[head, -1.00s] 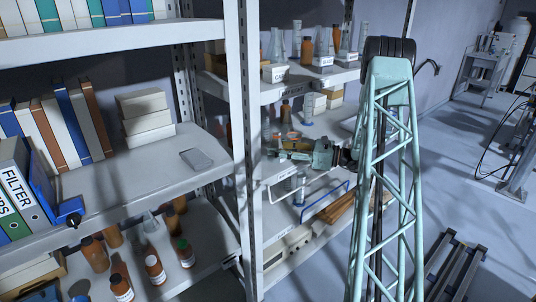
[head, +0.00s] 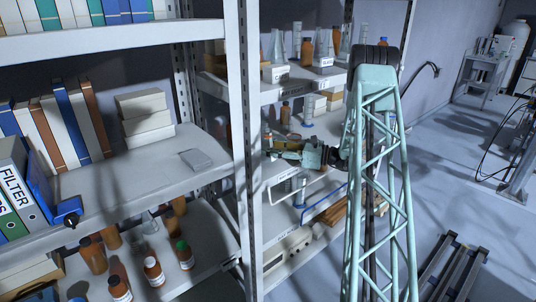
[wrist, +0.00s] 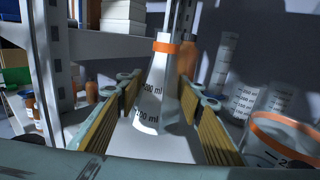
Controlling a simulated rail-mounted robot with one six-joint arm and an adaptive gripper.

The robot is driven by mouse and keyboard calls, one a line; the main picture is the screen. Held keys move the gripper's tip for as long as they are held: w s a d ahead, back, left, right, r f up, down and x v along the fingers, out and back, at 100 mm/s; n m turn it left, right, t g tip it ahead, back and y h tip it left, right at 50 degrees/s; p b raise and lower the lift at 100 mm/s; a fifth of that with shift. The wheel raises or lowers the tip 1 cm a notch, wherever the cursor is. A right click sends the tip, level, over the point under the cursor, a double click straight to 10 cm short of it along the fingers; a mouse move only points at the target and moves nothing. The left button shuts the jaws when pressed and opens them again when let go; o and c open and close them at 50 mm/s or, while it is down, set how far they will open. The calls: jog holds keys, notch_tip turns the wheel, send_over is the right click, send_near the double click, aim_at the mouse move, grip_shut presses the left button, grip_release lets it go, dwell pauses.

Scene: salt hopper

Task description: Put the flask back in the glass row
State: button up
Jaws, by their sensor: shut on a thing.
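In the wrist view, a clear conical flask (wrist: 152,100) with an orange neck band and ml marks stands tilted between the yellow-ribbed pads of my gripper (wrist: 160,112). In the head view, my gripper (head: 278,153) is inside the right rack at the middle shelf level, and I cannot make out the flask there clearly. Clear flasks (head: 277,50) stand on the shelf above, behind small label blocks, one of which seems to read GLASS (head: 322,62).
In the wrist view, a beaker with an orange rim (wrist: 285,140) stands close at right, with graduated cylinders (wrist: 241,100) behind it and a brown bottle (wrist: 190,58) behind the flask. A rack post (wrist: 50,70) rises at left.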

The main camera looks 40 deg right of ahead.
jog(key=shift+f+b, duration=0.3)
jog(key=shift+f, duration=1)
jog(key=o, duration=0.9)
jog(key=shift+f, duration=0.1)
jog(key=shift+o, duration=0.2)
jog(key=p+v, duration=0.2)
jog(key=v, duration=1)
